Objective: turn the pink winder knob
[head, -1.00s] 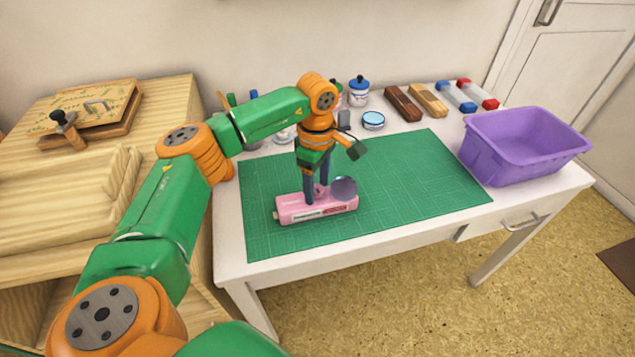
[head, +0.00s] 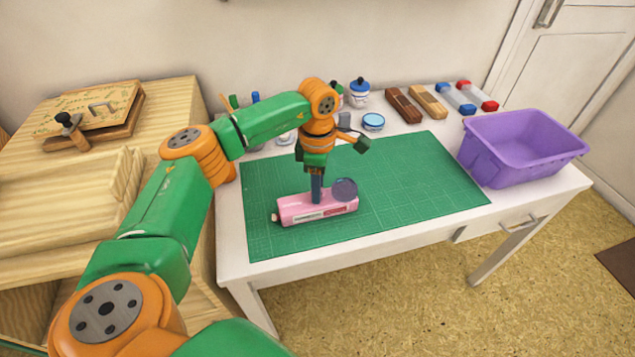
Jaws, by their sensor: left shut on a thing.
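A pink device (head: 304,208) lies on the green cutting mat (head: 415,180), near the mat's left front part. It has a dark label on its front side and a round grey-blue disc (head: 344,190) at its right end. My left gripper (head: 317,198) points straight down onto the top of the pink device. Its fingers are close together, shut on the pink winder knob, which the fingers hide. My right gripper is not in view.
A purple bin (head: 525,145) stands at the table's right end. Wooden blocks (head: 403,104), a round blue-lidded tin (head: 373,121), jars (head: 358,92) and red and blue pieces line the back. A wooden cabinet (head: 70,185) stands at the left. The mat's right half is clear.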

